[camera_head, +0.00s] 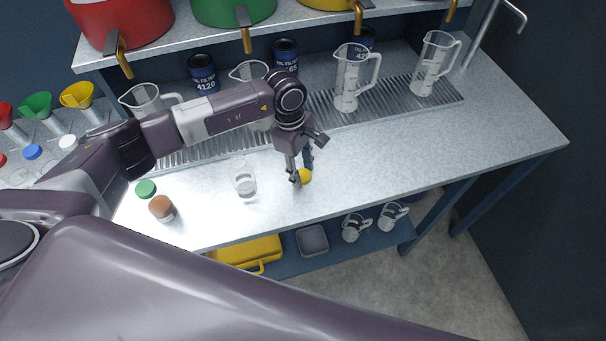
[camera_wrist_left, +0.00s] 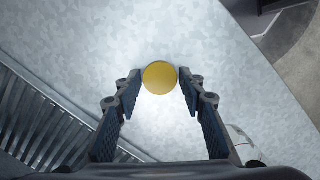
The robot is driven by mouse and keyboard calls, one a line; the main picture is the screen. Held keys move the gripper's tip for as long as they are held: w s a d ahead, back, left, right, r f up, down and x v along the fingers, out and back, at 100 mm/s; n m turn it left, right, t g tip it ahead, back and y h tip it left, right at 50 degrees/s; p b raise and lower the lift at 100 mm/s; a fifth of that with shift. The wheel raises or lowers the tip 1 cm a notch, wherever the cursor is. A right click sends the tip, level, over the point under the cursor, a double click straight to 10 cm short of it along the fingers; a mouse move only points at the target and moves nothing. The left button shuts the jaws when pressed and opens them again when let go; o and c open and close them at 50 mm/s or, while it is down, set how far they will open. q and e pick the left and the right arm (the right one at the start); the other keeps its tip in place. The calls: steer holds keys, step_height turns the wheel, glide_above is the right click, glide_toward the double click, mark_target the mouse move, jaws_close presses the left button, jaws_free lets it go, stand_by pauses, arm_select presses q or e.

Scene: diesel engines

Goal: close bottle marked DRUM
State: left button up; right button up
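A round yellow cap (camera_head: 305,176) is at the fingertips of my left gripper (camera_head: 301,168), low over the front part of the worktop. In the left wrist view the cap (camera_wrist_left: 160,77) sits between the two fingertips, which appear to touch both its sides. A clear open-looking jar (camera_head: 244,180) stands upright on the worktop, left of the gripper and apart from it. Part of a clear rim also shows in the wrist view (camera_wrist_left: 241,139), mostly behind the gripper. A jar with a brown top (camera_head: 161,208) stands further left. I cannot read DRUM on anything. My right gripper is not in view.
A green cap (camera_head: 146,188) lies near the brown-topped jar. A ribbed drip tray (camera_head: 388,104) with measuring jugs (camera_head: 353,80) runs along the back. Oil filter cans (camera_head: 203,75) stand behind. Worktop right of the gripper is clear.

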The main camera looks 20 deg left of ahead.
mark_target(302, 174)
arm_select(q)
steer(key=shift+r, duration=0.1)
stand_by(0.3)
step_height(302, 174, up, 20)
steer(key=b, duration=0.5)
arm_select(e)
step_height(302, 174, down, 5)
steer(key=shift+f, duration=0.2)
arm_select(q)
steer(key=s+a+f+m+y, duration=0.1)
steer(key=s+a+f+m, duration=0.1)
steer(key=s+m, duration=0.5)
steer(key=s+a+f+m+g, duration=0.1)
steer(key=s+a+f+m, duration=0.1)
steer(key=s+m, duration=0.5)
steer(key=shift+f+m+y, duration=0.4)
steer(key=shift+f+m, duration=0.35)
steer(key=shift+m, duration=0.05)
